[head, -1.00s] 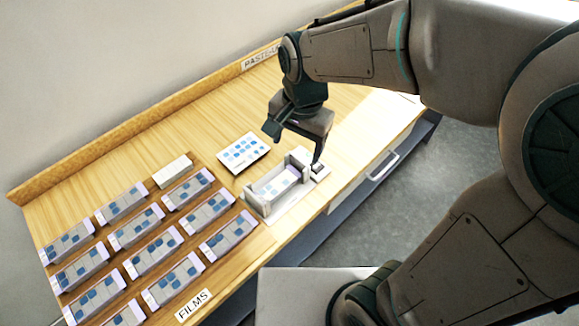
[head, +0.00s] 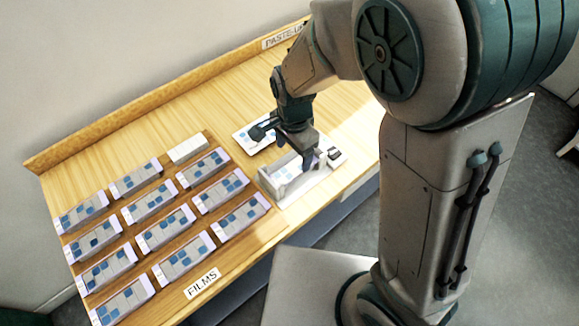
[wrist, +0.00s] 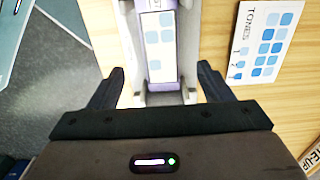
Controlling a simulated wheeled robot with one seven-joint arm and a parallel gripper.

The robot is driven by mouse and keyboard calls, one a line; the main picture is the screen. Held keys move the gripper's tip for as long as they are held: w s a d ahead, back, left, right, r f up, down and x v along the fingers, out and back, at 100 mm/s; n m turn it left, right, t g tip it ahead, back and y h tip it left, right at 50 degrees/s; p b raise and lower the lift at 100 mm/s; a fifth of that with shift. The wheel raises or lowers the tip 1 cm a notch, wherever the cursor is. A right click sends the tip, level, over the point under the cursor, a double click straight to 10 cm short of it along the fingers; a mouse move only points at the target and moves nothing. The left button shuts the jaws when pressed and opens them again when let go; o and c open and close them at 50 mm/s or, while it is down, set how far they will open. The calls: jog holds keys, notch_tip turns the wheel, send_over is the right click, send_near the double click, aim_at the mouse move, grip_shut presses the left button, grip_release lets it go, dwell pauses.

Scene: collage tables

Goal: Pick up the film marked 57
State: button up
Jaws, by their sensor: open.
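Several films with blue patches stand in rows on a brown rack (head: 161,212) at the left of the table; their numbers are too small to read in the head view. A grey holder (head: 268,183) stands right of the rack. In the wrist view, a pale film strip (wrist: 160,45) with blue squares and a purple end lies in the holder. The mark at its top edge is cut off, so I cannot tell whether it is 57. My gripper (head: 283,149) is above the holder.
A white tones card (head: 243,138) lies behind the holder, partly hidden by my gripper. A FILMS label (head: 202,283) is at the front edge. Bare wood lies behind the rack.

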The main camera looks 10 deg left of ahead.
aim_at(293, 168)
jog(key=shift+w+f, duration=0.1)
jog(key=shift+f, duration=2.6)
jog(key=c, duration=1.1)
jog(key=shift+c, duration=0.2)
